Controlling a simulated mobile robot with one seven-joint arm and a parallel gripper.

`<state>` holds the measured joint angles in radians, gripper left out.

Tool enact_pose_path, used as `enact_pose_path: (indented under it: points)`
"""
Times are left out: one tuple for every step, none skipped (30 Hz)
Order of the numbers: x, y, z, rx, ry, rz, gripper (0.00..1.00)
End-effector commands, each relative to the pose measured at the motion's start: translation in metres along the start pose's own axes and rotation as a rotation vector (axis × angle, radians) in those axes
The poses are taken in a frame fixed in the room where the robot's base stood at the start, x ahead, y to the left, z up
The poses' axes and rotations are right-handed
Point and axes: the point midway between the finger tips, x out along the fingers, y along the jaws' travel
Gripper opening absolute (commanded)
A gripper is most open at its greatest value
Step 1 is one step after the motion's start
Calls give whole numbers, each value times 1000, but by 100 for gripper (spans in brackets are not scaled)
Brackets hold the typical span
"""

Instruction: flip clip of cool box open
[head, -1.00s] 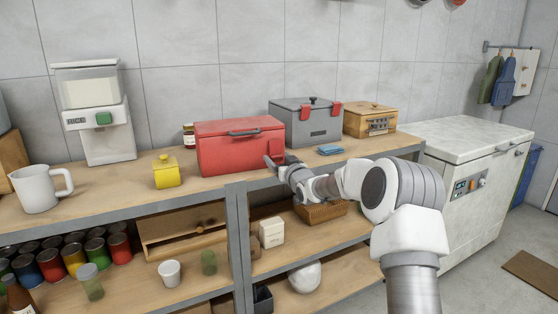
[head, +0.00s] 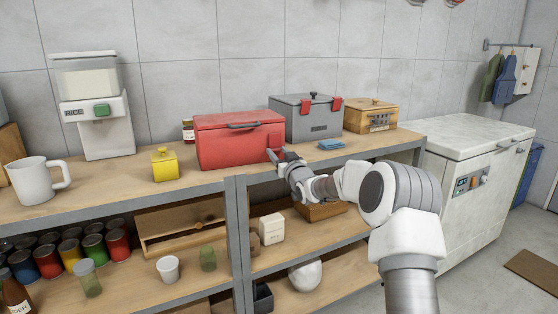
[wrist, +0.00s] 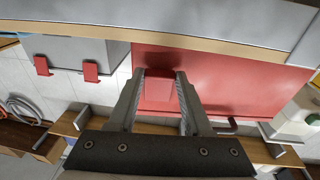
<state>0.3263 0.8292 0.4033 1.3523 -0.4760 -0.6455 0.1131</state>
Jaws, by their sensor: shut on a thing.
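The red cool box (head: 235,145) stands on the wooden worktop, its lid down and a dark handle (head: 243,126) on it. Its red clip (wrist: 158,92) is on the front near the right end. In the wrist view, which is turned upside down, the clip lies between the two fingers of my gripper (wrist: 160,76). My gripper (head: 275,155) is shut on the clip in front of the box. In the head view the fingers partly cover the clip, and its exact tilt is hard to tell.
A grey box (head: 306,122) with red clips stands right of the cool box, with a wooden box (head: 370,116) beyond. A blue item (head: 332,145) lies on the worktop (head: 210,181) near my wrist. A yellow pot (head: 165,166) stands at the left.

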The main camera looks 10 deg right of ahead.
Motion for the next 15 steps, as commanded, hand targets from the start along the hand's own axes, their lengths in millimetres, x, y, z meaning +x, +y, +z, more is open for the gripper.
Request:
enact_pose_path:
  points:
    - [0,0,4,-1,13,0,0]
    - [1,0,4,-1,20,0,0]
    - [1,0,3,-1,27,0,0]
    - [1,0,3,-1,31,0,0]
    - [1,0,2,-1,33,0,0]
    - [1,0,2,-1,35,0,0]
    - [1,0,2,-1,36,0,0]
    - [1,0,1,-1,36,0,0]
    - [1,0,1,-1,36,0,0]
    - [1,0,1,0,36,0,0]
    - [1,0,1,0,35,0,0]
    - [1,0,1,0,35,0,0]
    - [1,0,1,0,35,0,0]
    - [1,0,1,0,35,0,0]
    - [1,0,1,0,35,0,55]
